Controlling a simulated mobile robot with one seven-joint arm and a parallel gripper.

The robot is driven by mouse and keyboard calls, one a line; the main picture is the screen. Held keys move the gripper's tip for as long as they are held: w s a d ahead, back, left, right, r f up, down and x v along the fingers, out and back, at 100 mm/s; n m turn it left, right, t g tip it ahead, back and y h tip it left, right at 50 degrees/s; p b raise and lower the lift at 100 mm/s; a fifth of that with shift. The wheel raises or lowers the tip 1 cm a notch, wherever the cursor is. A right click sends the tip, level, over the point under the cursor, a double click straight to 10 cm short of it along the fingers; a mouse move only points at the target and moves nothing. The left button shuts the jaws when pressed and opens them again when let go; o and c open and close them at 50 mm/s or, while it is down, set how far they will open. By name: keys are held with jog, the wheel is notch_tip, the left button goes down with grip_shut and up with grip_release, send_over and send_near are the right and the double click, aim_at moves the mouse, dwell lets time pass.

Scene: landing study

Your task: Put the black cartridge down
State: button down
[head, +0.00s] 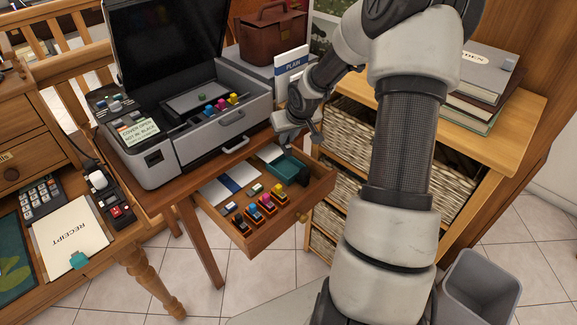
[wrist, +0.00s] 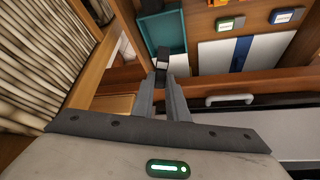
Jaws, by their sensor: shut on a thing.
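My gripper (head: 293,132) is shut on the black cartridge (wrist: 161,62), a small dark block with a pale patch, held between the fingertips (wrist: 166,82) in the wrist view. In that view the cartridge overlaps the near part of a teal tray (wrist: 178,24) in the open drawer (wrist: 215,81). I cannot tell how high it is above the tray. In the head view the gripper is over the back of the drawer (head: 318,190), beside the printer; the cartridge cannot be made out there.
The grey printer (head: 190,152) stands open with coloured cartridges (head: 221,103) inside. Several cartridges (head: 266,206) and a blue-and-white packet (head: 231,185) lie in the drawer. A wicker-basket shelf (head: 350,125) stands close to the right of the gripper. A bin (head: 480,285) is on the floor.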

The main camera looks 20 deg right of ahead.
aim_at(289, 152)
notch_tip(289, 152, down, 8)
jog(key=b, duration=0.3)
jog(key=shift+f, duration=0.1)
jog(key=shift+f, duration=0.15)
jog(key=c, duration=1.7)
grip_release()
jog(key=shift+c, duration=0.2)
jog(key=shift+r, duration=0.4)
jog(key=p+v, duration=0.5)
jog(key=v, duration=0.6)
jog(key=shift+s+r, duration=0.25)
jog(key=shift+r, duration=0.05)
